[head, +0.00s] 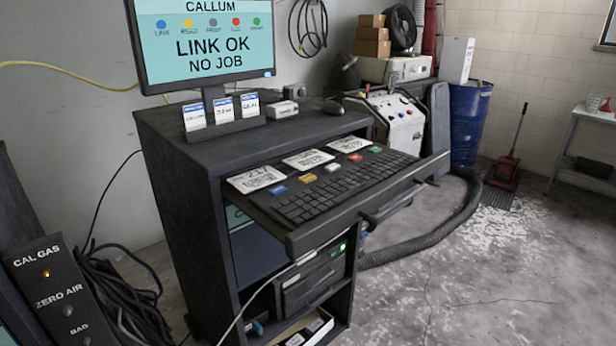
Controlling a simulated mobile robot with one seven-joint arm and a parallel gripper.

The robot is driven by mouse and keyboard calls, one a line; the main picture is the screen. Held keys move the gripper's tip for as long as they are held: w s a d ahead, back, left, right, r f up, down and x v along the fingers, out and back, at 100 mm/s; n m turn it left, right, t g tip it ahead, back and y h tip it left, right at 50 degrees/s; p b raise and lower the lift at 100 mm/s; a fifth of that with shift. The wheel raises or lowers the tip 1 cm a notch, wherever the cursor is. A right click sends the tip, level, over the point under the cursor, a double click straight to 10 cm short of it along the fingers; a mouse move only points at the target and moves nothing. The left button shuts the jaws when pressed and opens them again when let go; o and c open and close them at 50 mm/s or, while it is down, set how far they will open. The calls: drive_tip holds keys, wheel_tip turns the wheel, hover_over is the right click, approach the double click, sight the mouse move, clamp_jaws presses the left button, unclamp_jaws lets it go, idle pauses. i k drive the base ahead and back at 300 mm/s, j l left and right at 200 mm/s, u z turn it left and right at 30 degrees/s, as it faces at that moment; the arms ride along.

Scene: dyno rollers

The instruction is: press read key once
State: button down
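The monitor (206,45) at the top left reads CALLUM, LINK OK, NO JOB. Its row of coloured dots has small labels; the yellow dot's label looks like READ. On the pulled-out keyboard drawer, a yellow key (307,178) sits behind the black keyboard (340,188), between a blue key (279,190) and a white key (332,167). A red key (355,158) and a green key (376,149) follow to the right. No lettering on these keys is legible. My gripper is not in view.
The drawer (330,222) juts out from the dark cabinet (185,210). White cards (307,159) lie behind the keys. A panel marked CAL GAS (40,285) and coiled cables stand at lower left. A hose (440,235) lies right of the cabinet; floor at lower right is clear.

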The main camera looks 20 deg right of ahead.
sight(308, 178)
drive_tip(key=i+j, duration=0.1)
drive_tip(key=j, duration=0.3)
drive_tip(key=i+j, duration=0.1)
drive_tip(key=j, duration=0.3)
drive_tip(key=z, duration=2.2)
drive_tip(key=i+j, duration=0.1)
drive_tip(key=j, duration=0.25)
drive_tip(key=i+j, duration=0.15)
drive_tip(key=j, duration=0.2)
